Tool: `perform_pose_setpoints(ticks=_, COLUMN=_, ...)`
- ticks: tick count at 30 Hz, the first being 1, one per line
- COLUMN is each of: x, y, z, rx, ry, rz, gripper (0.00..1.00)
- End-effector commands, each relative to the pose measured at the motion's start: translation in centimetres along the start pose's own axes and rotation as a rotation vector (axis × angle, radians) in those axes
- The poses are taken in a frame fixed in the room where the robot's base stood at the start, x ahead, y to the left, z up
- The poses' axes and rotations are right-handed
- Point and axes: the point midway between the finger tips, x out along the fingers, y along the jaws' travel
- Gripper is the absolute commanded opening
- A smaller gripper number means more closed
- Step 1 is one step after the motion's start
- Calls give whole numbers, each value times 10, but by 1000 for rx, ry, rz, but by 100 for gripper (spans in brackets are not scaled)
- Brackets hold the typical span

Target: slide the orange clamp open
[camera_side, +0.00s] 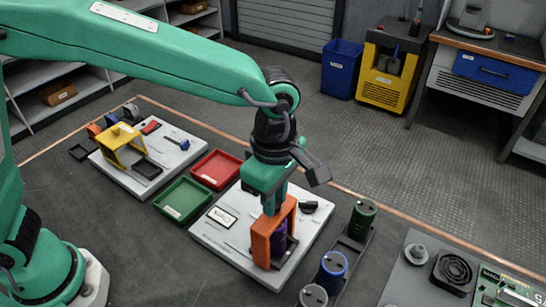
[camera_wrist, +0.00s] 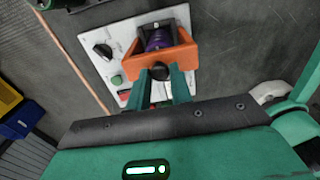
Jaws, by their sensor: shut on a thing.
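The orange clamp (camera_side: 262,246) stands on the right white board (camera_side: 210,237) as an upright frame around a purple capacitor (camera_side: 280,238). In the wrist view the clamp (camera_wrist: 186,56) crosses in front of the purple capacitor (camera_wrist: 158,40). A round black knob (camera_wrist: 160,71) is on the near side of the clamp. My gripper (camera_side: 270,207) points down at the top of the clamp. Its two green fingers (camera_wrist: 161,76) are closed on either side of the black knob. The fingertips are partly hidden in the side view.
Red (camera_side: 216,169) and green (camera_side: 182,200) trays lie left of the board. A yellow clamp (camera_side: 124,146) stands on another white board. A rack with green (camera_side: 361,220) and blue (camera_side: 332,270) capacitors is close on the right. A circuit board (camera_side: 505,290) and fan lie farther right.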

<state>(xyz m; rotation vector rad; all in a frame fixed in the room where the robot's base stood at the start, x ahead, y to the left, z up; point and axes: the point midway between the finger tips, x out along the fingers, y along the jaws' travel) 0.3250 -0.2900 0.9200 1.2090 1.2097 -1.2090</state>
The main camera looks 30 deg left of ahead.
Motion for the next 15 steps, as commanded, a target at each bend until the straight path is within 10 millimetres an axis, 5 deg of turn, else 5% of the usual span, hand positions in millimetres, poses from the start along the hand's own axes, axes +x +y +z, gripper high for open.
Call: perform_pose_setpoints(ticks=15, x=-1, y=1, z=-13, rx=-2, ry=-1, rz=1, gripper=0)
